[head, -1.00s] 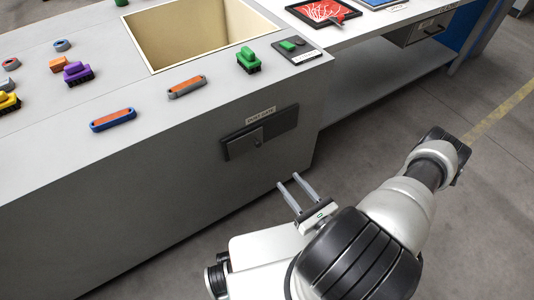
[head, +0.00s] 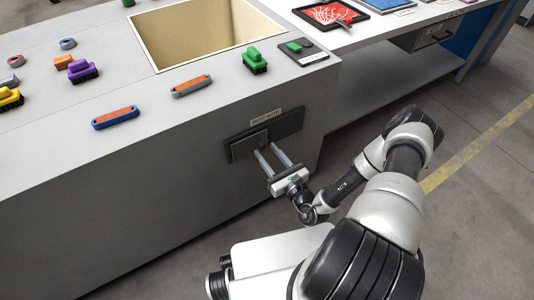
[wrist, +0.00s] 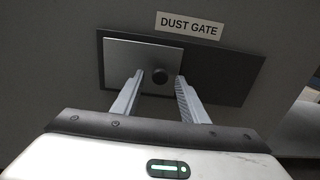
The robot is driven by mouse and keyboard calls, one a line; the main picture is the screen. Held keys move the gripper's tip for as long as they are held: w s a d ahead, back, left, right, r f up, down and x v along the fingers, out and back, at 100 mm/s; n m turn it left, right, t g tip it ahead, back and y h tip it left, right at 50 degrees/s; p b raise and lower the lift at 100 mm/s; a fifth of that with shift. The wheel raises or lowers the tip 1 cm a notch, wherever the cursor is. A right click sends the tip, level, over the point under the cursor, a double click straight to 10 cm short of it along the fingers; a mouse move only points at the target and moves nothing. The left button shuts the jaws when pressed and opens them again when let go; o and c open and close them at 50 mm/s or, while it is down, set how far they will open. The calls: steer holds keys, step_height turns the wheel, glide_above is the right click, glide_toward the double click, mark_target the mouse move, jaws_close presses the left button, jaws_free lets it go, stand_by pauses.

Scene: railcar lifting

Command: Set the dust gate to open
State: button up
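The dust gate is a grey sliding plate (wrist: 130,57) with a round dark knob (wrist: 160,76), set on a wider dark backing panel (wrist: 225,75). The plate covers the left part of the panel. In the head view the plate (head: 243,147) is on the front face of the grey bench, under a "DUST GATE" label (wrist: 189,26). My gripper (wrist: 158,82) is open, its two fingers pointing at the plate, one on each side of the knob without closing on it. In the head view my gripper (head: 270,153) is at the panel. Whether the fingertips touch the plate is unclear.
The grey bench top (head: 150,140) holds a square bin opening (head: 205,35), several coloured toy railcars and the green one (head: 254,61) near the right edge. A lower table with a red picture (head: 328,14) stands to the right. Floor is free at right.

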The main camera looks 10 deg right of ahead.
steer(key=shift+w+a, duration=0.15)
steer(key=shift+w, duration=0.35)
steer(key=shift+c, duration=0.2)
